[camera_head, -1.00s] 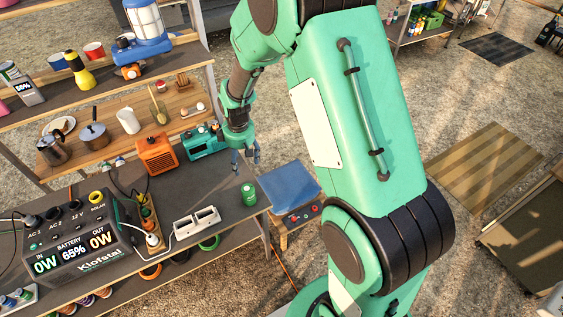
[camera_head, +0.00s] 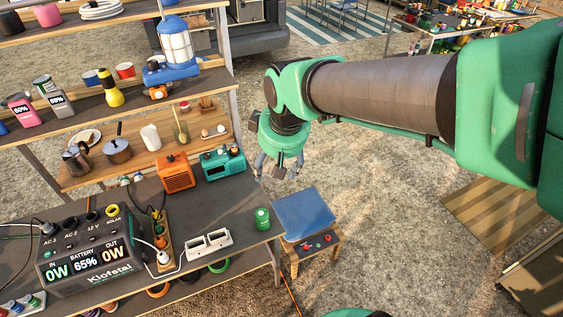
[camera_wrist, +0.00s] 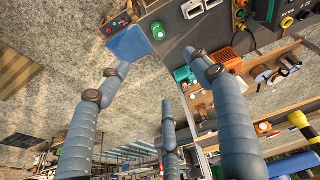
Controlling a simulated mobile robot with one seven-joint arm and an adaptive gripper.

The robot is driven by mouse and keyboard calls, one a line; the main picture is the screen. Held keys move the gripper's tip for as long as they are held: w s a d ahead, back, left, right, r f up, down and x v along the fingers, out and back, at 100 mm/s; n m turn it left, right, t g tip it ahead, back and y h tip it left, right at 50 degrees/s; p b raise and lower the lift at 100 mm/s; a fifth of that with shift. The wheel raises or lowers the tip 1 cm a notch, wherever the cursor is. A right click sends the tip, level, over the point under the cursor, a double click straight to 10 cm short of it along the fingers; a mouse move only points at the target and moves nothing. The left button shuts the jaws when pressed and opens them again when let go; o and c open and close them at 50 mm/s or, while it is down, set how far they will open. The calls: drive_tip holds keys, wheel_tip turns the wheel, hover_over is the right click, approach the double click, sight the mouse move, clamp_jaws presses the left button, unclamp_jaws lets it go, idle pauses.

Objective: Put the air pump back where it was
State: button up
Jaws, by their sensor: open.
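My gripper (camera_head: 280,170) is open and empty. It hangs in the air right of the teal device, behind the blue-topped stool in the head view. In the wrist view its fingers (camera_wrist: 150,68) are spread with nothing between them. No object is plainly recognisable as the air pump. A teal boxy device (camera_head: 222,163) stands upright on the grey worktop (camera_head: 215,205) and may be it, but I cannot tell. It also shows in the wrist view (camera_wrist: 184,75), partly covered by a finger. An orange box (camera_head: 175,172) with a grille stands left of it.
Shelves behind hold pots, mugs and a blue lantern (camera_head: 175,45). A blue-topped stool (camera_head: 304,212) stands right of the worktop. The ground right of the shelves is open.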

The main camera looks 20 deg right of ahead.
drive_tip(key=s+r+m+t, duration=0.1)
drive_tip(key=s+r, duration=0.1)
drive_tip(key=s, duration=0.5)
drive_tip(key=s+r+m, duration=0.1)
drive_tip(key=s+r, duration=0.2)
drive_tip(key=s, duration=0.4)
drive_tip(key=shift+s+a+r+m+t, duration=0.25)
drive_tip(key=shift+r+m+t, duration=0.05)
drive_tip(key=shift+m+t, duration=0.1)
drive_tip(key=shift+f, duration=0.1)
wheel_tip(320, 180, down, 7)
drive_tip(key=b, duration=0.6)
drive_tip(key=shift+b, duration=0.4)
drive_tip(key=shift+r, duration=0.2)
